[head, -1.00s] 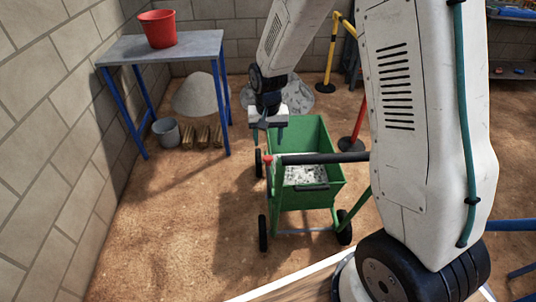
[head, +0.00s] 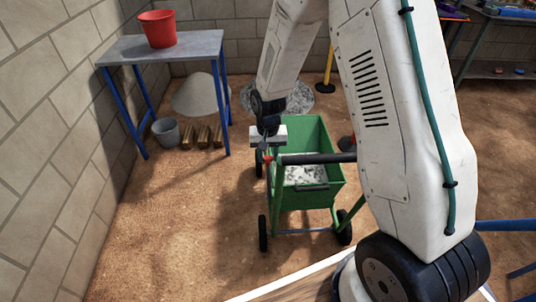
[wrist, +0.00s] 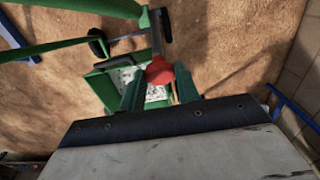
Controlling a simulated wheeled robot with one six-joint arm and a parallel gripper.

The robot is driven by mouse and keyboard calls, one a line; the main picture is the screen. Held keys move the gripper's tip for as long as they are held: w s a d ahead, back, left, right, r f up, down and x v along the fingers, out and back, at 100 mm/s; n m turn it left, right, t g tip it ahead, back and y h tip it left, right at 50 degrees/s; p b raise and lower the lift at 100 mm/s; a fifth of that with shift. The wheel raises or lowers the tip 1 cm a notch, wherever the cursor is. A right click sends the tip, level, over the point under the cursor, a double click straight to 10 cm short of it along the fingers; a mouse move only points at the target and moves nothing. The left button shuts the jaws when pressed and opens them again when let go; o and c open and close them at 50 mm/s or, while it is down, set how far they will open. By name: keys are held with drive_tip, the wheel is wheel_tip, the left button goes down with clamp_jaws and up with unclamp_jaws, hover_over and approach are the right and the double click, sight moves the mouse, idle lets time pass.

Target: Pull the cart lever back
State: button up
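The green cart (head: 325,160) stands on the floor in the middle of the head view, with grey rubble in its bin. The cart lever (head: 267,159) has a red knob and stands at the left end of the cart's dark handle bar. In the wrist view the lever's red knob (wrist: 159,70) shows at the fingertips, with its grey shaft running up the picture. My gripper (head: 266,150) is just above the knob. In the wrist view my gripper (wrist: 160,88) is open, one finger on each side of the knob. I cannot tell whether they touch it.
A table (head: 205,42) with a red bucket (head: 158,28) stands at the back left. A grey bucket (head: 167,132) and several gold-coloured blocks (head: 203,137) lie under it. Gravel heaps (head: 200,95) lie behind. The floor left of the cart is clear.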

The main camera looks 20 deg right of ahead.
clamp_jaws()
drive_tip(key=shift+s+a+r, duration=0.15)
drive_tip(key=shift+s+a, duration=0.1)
drive_tip(key=shift+s, duration=0.5)
drive_tip(key=shift+s+a+r, duration=0.1)
drive_tip(key=shift+s+a, duration=0.1)
drive_tip(key=shift+s, duration=0.5)
drive_tip(key=shift+s+a+r, duration=0.15)
drive_tip(key=shift+s+a, duration=0.1)
drive_tip(key=shift+s, duration=0.5)
drive_tip(key=o, duration=1)
unclamp_jaws()
